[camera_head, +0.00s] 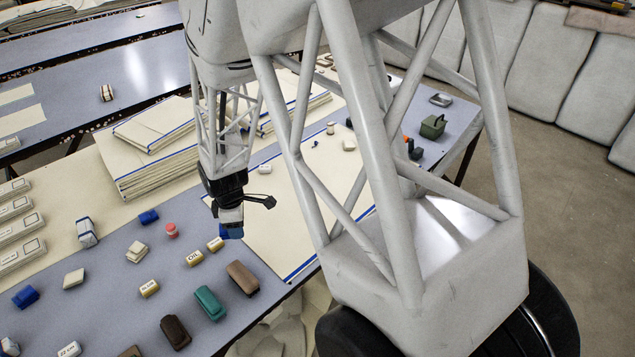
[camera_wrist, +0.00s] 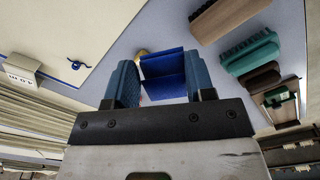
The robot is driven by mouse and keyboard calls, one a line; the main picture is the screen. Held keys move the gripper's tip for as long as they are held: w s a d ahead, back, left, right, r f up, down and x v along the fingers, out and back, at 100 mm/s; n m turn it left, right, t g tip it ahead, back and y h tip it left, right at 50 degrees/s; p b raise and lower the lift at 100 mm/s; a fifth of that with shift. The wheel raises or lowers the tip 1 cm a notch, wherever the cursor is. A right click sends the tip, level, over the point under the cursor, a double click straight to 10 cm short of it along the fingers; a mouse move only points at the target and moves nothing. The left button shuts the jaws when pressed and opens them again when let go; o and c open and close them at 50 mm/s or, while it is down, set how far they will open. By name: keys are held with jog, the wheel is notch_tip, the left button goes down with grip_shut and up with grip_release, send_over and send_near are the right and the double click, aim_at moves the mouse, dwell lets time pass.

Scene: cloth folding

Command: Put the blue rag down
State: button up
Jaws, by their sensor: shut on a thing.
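My gripper (camera_head: 230,222) points down over the table, beside the left edge of the large cream cloth (camera_head: 300,205). It is shut on the blue rag, which shows bright blue and folded between the two darker blue fingers in the wrist view (camera_wrist: 163,75). In the head view a small blue patch shows at the fingertips, and I cannot tell rag from finger there. I cannot tell whether the rag touches the table.
Small blocks lie left and in front of the gripper, among them a blue one (camera_head: 149,216), a red one (camera_head: 171,230) and a yellow one (camera_head: 215,244). Teal (camera_head: 210,302) and brown (camera_head: 242,278) brushes lie near the front edge. A cloth stack (camera_head: 150,165) stands behind.

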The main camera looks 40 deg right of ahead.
jog(key=s+d+m, duration=0.2)
jog(key=s+d, duration=0.2)
jog(key=d, duration=0.5)
jog(key=shift+s+f, duration=0.1)
jog(key=shift+f, duration=2.4)
send_over(262, 210)
jog(key=shift+d+f, duration=0.1)
jog(key=shift+f, duration=0.7)
jog(key=shift+f, duration=1.7)
jog(key=shift+f, duration=0.1)
